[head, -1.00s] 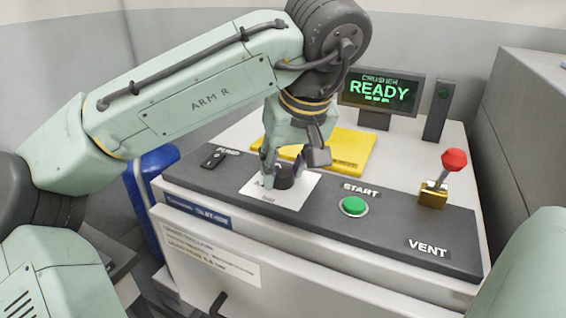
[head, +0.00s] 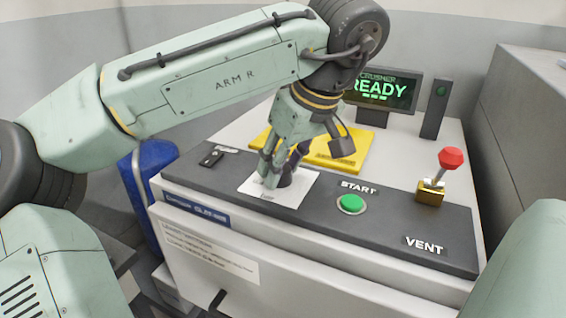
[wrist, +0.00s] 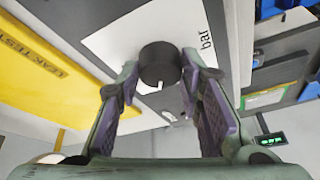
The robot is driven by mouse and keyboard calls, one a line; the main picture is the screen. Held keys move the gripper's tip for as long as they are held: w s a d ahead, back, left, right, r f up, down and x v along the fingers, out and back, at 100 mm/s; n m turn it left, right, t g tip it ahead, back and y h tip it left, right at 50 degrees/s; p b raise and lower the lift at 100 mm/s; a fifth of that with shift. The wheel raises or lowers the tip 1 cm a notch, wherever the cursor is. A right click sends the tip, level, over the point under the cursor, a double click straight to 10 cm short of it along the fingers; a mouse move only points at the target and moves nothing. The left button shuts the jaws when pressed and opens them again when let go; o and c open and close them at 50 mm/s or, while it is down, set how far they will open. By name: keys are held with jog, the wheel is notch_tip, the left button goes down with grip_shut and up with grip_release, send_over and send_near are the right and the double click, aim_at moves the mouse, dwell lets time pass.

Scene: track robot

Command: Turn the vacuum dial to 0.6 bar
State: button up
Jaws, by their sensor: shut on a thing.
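The vacuum dial is a dark round knob (wrist: 160,62) on a white scale plate (wrist: 115,35) printed with "bar". A white pointer mark shows on the knob's edge; the scale numbers are too hidden or small to read. In the head view the plate (head: 292,194) lies on the dark panel, and the knob is mostly behind my fingers. My gripper (head: 277,177) points down at the knob. In the wrist view my gripper (wrist: 160,85) has one finger on each side of the knob, shut on it.
A green START button (head: 351,203) and a red-topped VENT lever (head: 451,160) stand right of the dial. A black switch (head: 211,158) is at left. A yellow board (head: 345,150) lies behind the dial. The screen (head: 382,92) reads "READY".

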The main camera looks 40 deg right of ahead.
jog(key=o, duration=1.2)
jog(key=shift+c, duration=0.2)
